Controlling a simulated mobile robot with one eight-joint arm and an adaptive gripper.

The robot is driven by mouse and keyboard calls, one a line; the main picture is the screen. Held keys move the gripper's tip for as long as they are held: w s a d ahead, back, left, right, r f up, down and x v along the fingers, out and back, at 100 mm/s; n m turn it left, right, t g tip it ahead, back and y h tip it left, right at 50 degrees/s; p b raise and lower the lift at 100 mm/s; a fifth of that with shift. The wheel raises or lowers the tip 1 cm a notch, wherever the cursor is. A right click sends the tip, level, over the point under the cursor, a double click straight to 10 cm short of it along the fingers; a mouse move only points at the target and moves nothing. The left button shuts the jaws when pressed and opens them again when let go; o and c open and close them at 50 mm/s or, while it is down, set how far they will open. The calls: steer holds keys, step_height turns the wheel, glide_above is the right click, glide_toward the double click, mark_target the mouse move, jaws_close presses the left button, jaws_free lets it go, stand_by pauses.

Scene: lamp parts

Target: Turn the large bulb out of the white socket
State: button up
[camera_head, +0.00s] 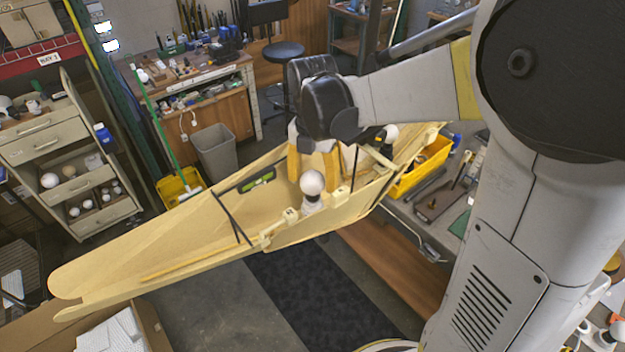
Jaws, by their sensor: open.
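A large round white bulb (312,182) stands upright in a white socket (313,207) on the near side of the long pale wooden piece. A dark band shows between bulb and socket. My gripper (312,176) points down at the bulb, its two yellow fingers apart, one on each side of the bulb in the picture. I cannot tell whether they are level with the bulb or behind it, and no contact can be made out. The gripper is open and holds nothing. A second white bulb (390,132) is farther right, partly behind the wooden parts.
The wooden piece (130,262) has raised sides, dark straps and a green level (257,180) inside. A yellow bin (420,170) is on the bench at right. A grey bin (215,150) and drawers (70,150) stand at left. Dark floor matting (320,290) lies clear in front.

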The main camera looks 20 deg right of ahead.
steer(key=c, duration=0.8)
steer(key=shift+n, duration=1.1)
steer(key=shift+a+r+p, duration=0.1)
steer(key=shift+r+p, duration=0.25)
steer(key=shift+r, duration=0.5)
steer(key=shift+r+p, duration=1.15)
steer(key=shift+r, duration=0.5)
steer(key=shift+r, duration=0.1)
steer(key=shift+r+p, duration=1.35)
steer(key=shift+r, duration=0.55)
